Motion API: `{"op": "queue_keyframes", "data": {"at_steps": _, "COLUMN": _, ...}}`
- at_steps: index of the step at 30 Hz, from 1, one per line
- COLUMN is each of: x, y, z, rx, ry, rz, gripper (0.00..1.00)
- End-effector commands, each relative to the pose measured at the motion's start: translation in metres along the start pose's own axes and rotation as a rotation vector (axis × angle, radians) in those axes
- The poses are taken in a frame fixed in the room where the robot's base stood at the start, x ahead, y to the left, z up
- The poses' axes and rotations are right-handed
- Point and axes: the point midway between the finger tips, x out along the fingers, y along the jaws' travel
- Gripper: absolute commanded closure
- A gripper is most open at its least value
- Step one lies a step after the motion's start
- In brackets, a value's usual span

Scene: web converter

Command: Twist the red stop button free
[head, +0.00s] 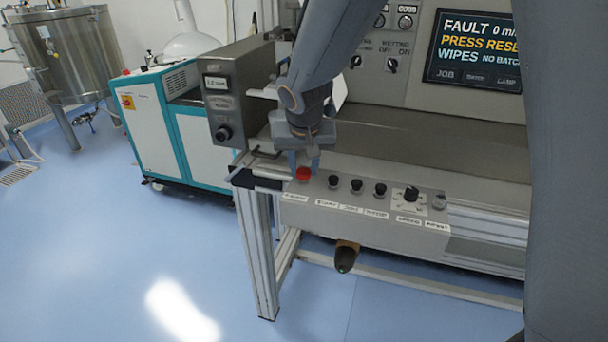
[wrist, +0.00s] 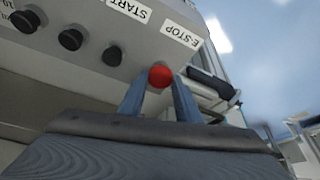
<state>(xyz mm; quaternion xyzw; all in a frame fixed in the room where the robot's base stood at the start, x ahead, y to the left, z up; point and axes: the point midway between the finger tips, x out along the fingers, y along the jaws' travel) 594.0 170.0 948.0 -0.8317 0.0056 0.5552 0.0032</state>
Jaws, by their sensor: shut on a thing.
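The red stop button (head: 303,174) sits at the left end of the sloped grey control panel (head: 390,229). In the wrist view the red button (wrist: 160,76) shows between the blue fingertips, beside a label reading E-STOP (wrist: 180,32). My gripper (head: 304,164) comes down from above and is shut on the button; in the wrist view its fingers (wrist: 158,92) stand on either side of it. Part of the button's rim and base is hidden by the fingers.
Several black knobs (head: 356,186) stand in a row right of the button, then a rotary switch (head: 411,194). A grey box with a display (head: 216,83) stands at the left. A screen (head: 477,50) reads FAULT and PRESS RESE, cut off.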

Motion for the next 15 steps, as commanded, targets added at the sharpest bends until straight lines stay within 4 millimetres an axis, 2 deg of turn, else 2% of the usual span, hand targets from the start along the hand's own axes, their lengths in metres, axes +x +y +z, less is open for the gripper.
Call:
{"op": "queue_keyframes", "data": {"at_steps": 1, "x": 0.0042, "y": -0.0015, "z": -0.0004, "rx": 0.020, "ry": 0.003, "rz": 0.007, "gripper": 0.92}}
{"op": "queue_keyframes", "data": {"at_steps": 15, "x": 0.0010, "y": -0.0022, "z": -0.0001, "rx": 0.154, "ry": 0.000, "rz": 0.061, "gripper": 0.92}}
